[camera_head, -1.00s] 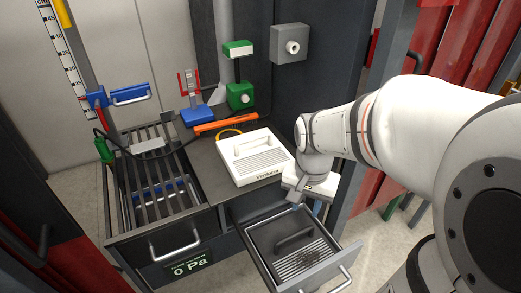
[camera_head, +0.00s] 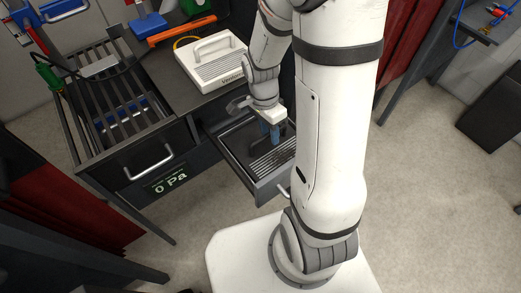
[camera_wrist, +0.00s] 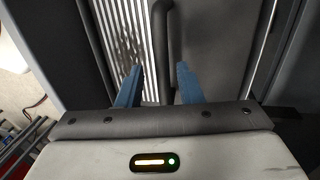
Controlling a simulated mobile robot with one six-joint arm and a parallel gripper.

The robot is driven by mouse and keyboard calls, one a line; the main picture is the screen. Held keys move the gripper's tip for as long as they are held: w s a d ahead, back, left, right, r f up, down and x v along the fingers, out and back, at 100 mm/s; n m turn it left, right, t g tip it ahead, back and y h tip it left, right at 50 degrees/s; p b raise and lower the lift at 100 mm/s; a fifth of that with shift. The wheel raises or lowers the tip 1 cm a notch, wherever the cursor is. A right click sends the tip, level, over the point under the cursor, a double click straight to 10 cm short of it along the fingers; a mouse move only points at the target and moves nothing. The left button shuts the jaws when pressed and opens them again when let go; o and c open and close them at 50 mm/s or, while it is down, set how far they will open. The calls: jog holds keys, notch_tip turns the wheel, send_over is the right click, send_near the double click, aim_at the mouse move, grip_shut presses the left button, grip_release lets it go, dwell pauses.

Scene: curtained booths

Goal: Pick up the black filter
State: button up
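The black filter (camera_head: 236,142) lies in the open drawer (camera_head: 232,166) beneath the bench, its ribbed grille with a dark smudge facing up. In the wrist view the filter (camera_wrist: 215,40) fills the middle, with its raised black handle (camera_wrist: 163,45) running away from the camera. My gripper (camera_wrist: 159,85) is open, with one blue finger on each side of the handle's line. No finger visibly touches the handle. In the head view my gripper (camera_head: 270,132) points down over the drawer and hides part of the handle.
A white ventilator box (camera_head: 214,66) stands on the bench above the drawer. A slatted bay (camera_head: 118,105) with a pressure display (camera_head: 171,180) is to the left. An orange bar (camera_head: 180,30) lies behind. The drawer walls stand close around the filter.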

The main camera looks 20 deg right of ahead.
jog(key=shift+s+f, duration=0.15)
jog(key=shift+f, duration=0.7)
jog(key=shift+c, duration=0.2)
grip_shut()
dwell(0.5)
